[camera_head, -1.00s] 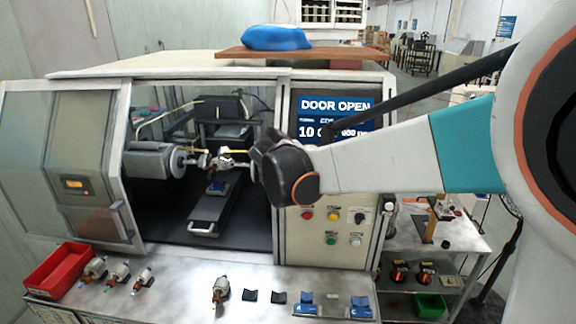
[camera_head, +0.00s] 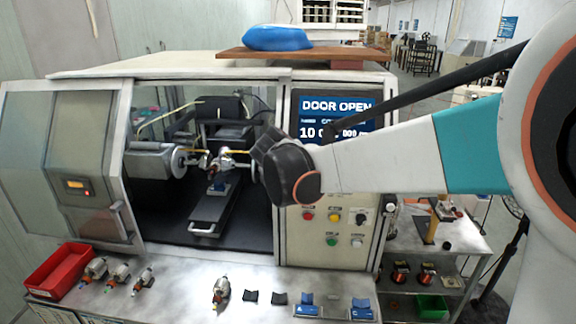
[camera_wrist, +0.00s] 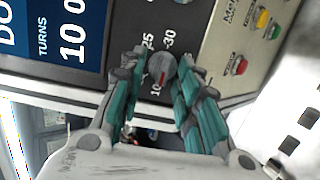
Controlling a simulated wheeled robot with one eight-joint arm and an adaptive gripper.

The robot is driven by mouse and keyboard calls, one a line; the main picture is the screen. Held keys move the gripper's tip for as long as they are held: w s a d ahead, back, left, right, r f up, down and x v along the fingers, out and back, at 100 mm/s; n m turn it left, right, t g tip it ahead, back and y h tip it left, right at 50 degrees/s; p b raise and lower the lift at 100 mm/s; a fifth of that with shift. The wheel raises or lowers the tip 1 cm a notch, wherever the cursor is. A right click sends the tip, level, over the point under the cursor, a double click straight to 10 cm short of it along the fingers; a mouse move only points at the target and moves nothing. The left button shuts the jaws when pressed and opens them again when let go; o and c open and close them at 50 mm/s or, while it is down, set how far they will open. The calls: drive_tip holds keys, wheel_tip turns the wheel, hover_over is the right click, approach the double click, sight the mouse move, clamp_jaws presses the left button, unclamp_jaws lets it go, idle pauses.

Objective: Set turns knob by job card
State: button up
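A round grey knob (camera_wrist: 162,68) with a red pointer line is on the machine's panel in the wrist view, with the numbers 25, 30 and 10 printed around it. My gripper (camera_wrist: 161,62) has its two teal fingers on either side of the knob, apart, with the knob between the tips. I cannot tell if either finger touches it. The display (camera_wrist: 60,40) reads "TURNS" and "10 0", cut off by the frame. In the head view the display (camera_head: 336,118) reads "DOOR OPEN"; my arm covers part of it and hides the knob. I cannot make out a job card.
Red, yellow and green buttons (camera_head: 332,241) sit low on the panel. The machine's door (camera_head: 85,165) is slid open at left. A red bin (camera_head: 60,270), several armatures (camera_head: 118,274) and blue holders (camera_head: 361,309) stand on the front ledge. A side shelf (camera_head: 440,235) is at right.

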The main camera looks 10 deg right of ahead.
wheel_tip(320, 180, up, 10)
drive_tip(key=shift+s+f, duration=0.15)
idle(0.3)
